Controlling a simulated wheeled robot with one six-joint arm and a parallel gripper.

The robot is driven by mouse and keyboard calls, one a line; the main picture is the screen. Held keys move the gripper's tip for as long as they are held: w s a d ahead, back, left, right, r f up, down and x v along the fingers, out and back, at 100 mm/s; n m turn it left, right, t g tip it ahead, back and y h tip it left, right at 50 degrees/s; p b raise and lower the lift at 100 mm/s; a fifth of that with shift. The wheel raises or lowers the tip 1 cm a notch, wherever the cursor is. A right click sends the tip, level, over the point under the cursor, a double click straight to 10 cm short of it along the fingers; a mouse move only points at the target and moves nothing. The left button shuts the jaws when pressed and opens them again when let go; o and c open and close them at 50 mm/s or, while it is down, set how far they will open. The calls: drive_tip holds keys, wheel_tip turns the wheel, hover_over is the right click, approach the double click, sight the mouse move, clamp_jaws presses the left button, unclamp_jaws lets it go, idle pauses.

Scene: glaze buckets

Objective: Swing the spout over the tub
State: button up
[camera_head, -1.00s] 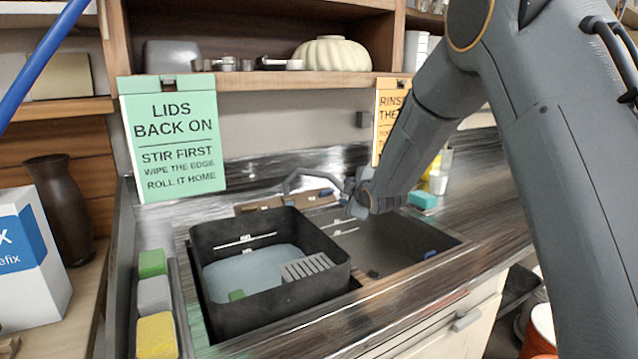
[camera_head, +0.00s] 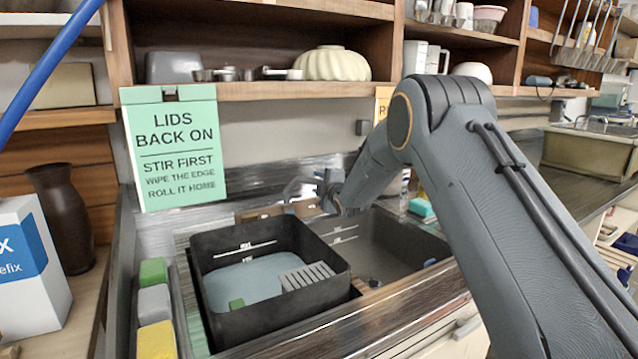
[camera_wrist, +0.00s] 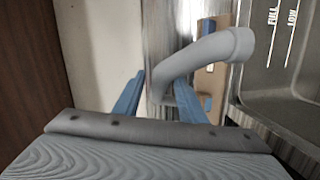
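The grey curved spout (camera_head: 300,187) rises behind the sink in the head view, its tip on the left beside the tub's back right corner. The black tub (camera_head: 222,322) stands in the left part of the sink, with grey-blue liquid inside. My gripper (camera_head: 327,190) is at the spout, hiding its right part. In the wrist view, the blue fingers of my gripper (camera_wrist: 158,95) are apart, and the spout (camera_wrist: 205,57) passes between them, its tip at upper right. I cannot tell whether either finger touches it.
Sponges (camera_head: 154,305) line the left edge. A green sign (camera_head: 172,150) hangs behind, below a shelf (camera_head: 300,90) with bowls. In the wrist view, a basin wall (camera_wrist: 275,85) bears FULL and LOW marks.

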drive_tip(key=shift+w, duration=0.1)
clamp_jaws()
